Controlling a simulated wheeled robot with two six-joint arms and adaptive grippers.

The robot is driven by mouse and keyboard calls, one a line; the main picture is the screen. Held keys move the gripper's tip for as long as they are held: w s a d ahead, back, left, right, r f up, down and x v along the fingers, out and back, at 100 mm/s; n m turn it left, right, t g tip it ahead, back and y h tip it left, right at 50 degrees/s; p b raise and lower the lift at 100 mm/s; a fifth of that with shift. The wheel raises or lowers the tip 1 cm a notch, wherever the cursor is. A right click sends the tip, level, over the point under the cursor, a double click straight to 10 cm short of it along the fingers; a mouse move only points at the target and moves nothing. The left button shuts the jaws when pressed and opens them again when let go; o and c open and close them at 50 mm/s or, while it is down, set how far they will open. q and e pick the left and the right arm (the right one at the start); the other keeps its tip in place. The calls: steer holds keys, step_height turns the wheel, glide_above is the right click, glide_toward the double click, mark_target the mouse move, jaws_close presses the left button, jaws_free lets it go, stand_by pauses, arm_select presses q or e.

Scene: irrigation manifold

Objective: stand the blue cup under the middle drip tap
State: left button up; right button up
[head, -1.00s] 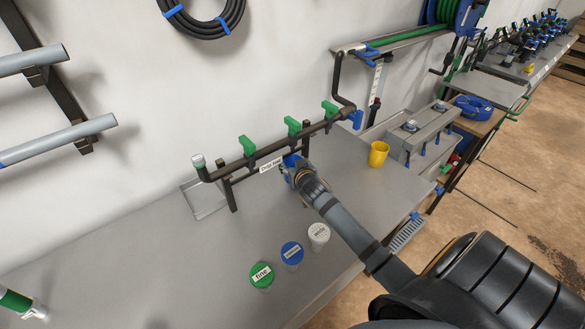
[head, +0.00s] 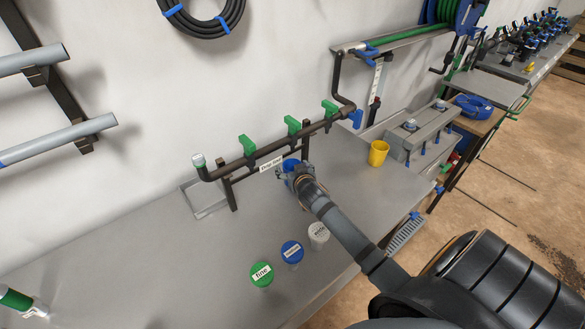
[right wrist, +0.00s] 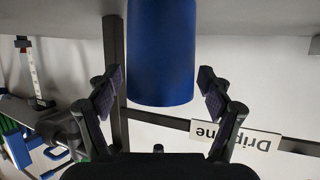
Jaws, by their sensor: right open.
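The blue cup (head: 290,163) stands on the bench beneath the drip line (head: 270,156), below the middle green tap (head: 292,126) as the head view shows it. My right gripper (head: 297,172) is in front of the cup and hides part of it. In the right wrist view, which is upside down, the blue cup (right wrist: 161,50) is upright between the open fingers of my right gripper (right wrist: 161,78), with a narrow gap on each side. The exact spot under the outlet is hidden. My left gripper is not in view.
Green (head: 262,273), blue (head: 291,252) and white (head: 318,235) labelled lids stand near the bench's front edge. A yellow cup (head: 378,153) is to the right, by a grey box (head: 418,130). The left part of the bench (head: 150,255) is mostly clear.

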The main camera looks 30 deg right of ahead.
steer(key=v, duration=0.7)
steer(key=shift+s+r, duration=0.25)
steer(key=shift+r, duration=0.1)
